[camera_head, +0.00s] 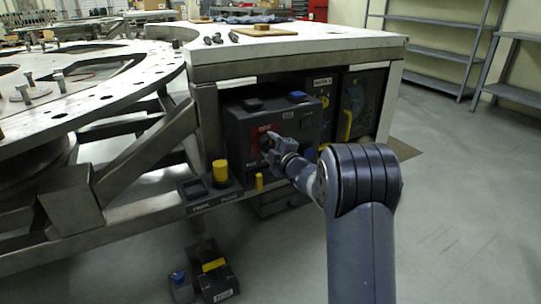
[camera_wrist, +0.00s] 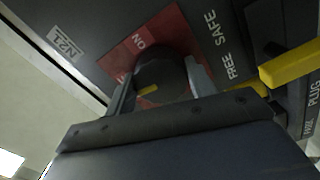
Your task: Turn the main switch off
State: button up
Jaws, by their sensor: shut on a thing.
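The main switch is a round dark knob (camera_wrist: 160,70) with a yellow mark, on a red plate (camera_wrist: 178,24) lettered ON; another label beside the knob is partly hidden. The red plate also shows in the head view (camera_head: 263,132), on the front of a dark box (camera_head: 236,128) under the table. My gripper (camera_head: 272,157) reaches the knob from the front right. In the wrist view, my gripper (camera_wrist: 163,86) has one finger on each side of the knob and is shut on it. The yellow mark points to the lower left of that view, at neither label clearly.
A yellow handle (camera_wrist: 290,64) sits close to the right finger, near FREE, SAFE and PLUG lettering. The floor (camera_head: 450,220) at right is clear.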

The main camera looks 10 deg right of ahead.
jog(key=shift+n+b, duration=0.65)
jog(key=shift+n, duration=0.15)
jog(key=o, duration=1)
jog(key=shift+p+v, duration=1.25)
jog(key=shift+v, duration=4.15)
jog(key=shift+r, duration=0.1)
